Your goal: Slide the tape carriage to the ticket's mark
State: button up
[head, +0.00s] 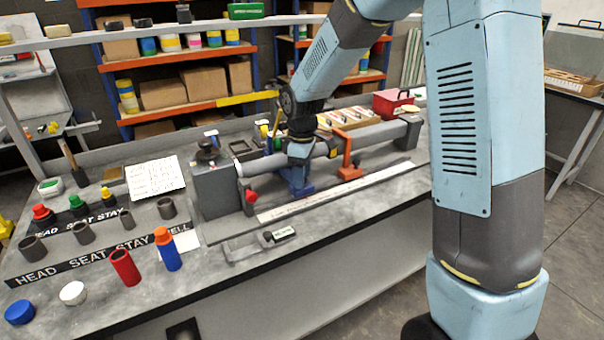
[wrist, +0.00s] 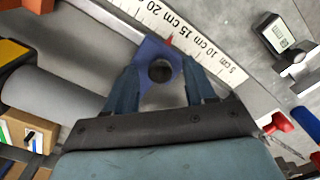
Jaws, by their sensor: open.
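The blue tape carriage (head: 296,184) sits on the grey rail of the bench jig; it also shows in the wrist view (wrist: 158,50), with a dark round hole. Its red pointer (wrist: 169,41) lies beside the 15 cm label of the white scale (wrist: 200,48). My gripper (wrist: 160,88) is open, with one finger on each side of the carriage; I cannot tell whether they touch it. In the head view my gripper (head: 298,154) is over the carriage. A white sheet with printed lines (head: 154,178) lies at the back left, too small to read.
An orange bracket (head: 347,158) stands on the rail to the right. A grey block (head: 213,188) with a red knob (head: 251,196) is at the left end. A caliper (head: 260,245) lies in front. Red (head: 124,267) and blue (head: 168,250) tubes stand at the left front.

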grip_shut()
dwell(0.3)
jog(key=shift+w+d, duration=0.1)
dwell(0.5)
grip_release()
jog(key=shift+r, duration=0.15)
notch_tip(320, 180, up, 13)
jog(key=shift+r, duration=0.2)
dwell(0.5)
